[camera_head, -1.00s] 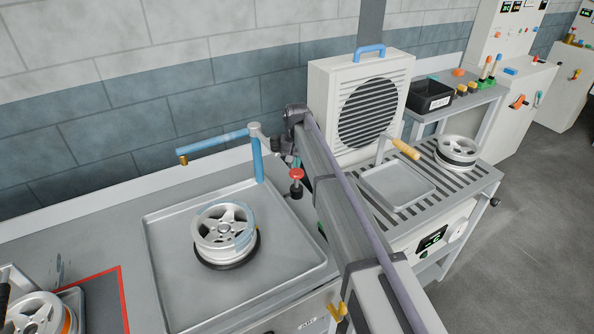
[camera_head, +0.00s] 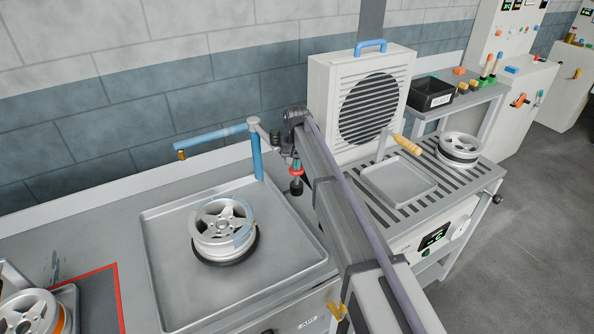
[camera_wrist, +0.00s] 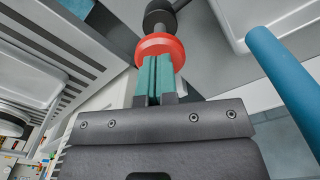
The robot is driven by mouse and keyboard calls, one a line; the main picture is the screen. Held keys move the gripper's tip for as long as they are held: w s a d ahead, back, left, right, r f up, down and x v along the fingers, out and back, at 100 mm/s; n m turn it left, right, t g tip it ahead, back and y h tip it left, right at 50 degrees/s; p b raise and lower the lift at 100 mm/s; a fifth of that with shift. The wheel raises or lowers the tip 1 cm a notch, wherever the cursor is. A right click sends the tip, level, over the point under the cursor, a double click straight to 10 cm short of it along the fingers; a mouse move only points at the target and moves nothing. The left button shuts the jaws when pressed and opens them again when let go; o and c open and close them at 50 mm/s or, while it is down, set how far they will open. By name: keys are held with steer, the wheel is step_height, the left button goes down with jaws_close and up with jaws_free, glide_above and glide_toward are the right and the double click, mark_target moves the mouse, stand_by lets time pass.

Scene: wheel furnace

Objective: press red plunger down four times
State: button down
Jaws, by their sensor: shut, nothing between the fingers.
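The red plunger (camera_head: 296,172) stands upright at the back right of the metal tray, beside the blue post of the tap. In the wrist view its red round cap (camera_wrist: 162,48) sits on a dark stem with a black part beyond it. My gripper (camera_head: 297,163) is at the top of the plunger. In the wrist view its teal fingertips (camera_wrist: 154,72) are shut together with nothing between them and overlap the near side of the red cap. They look to be touching it, but I cannot tell how hard.
A silver wheel (camera_head: 221,222) sits in the metal tray (camera_head: 170,290). The blue tap (camera_head: 212,137) rises close to the plunger. A louvred heater (camera_head: 330,95), a slatted bench with a small tray (camera_head: 400,205) and another wheel (camera_head: 459,147) are to the right.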

steer(key=shift+f+b, duration=1.15)
steer(key=shift+f, duration=0.15)
steer(key=shift+r, duration=0.2)
step_height(320, 180, up, 5)
steer(key=p, duration=0.5)
steer(key=shift+f, duration=0.2)
steer(key=shift+f+b, duration=2.55)
steer(key=shift+r+p, duration=2.7)
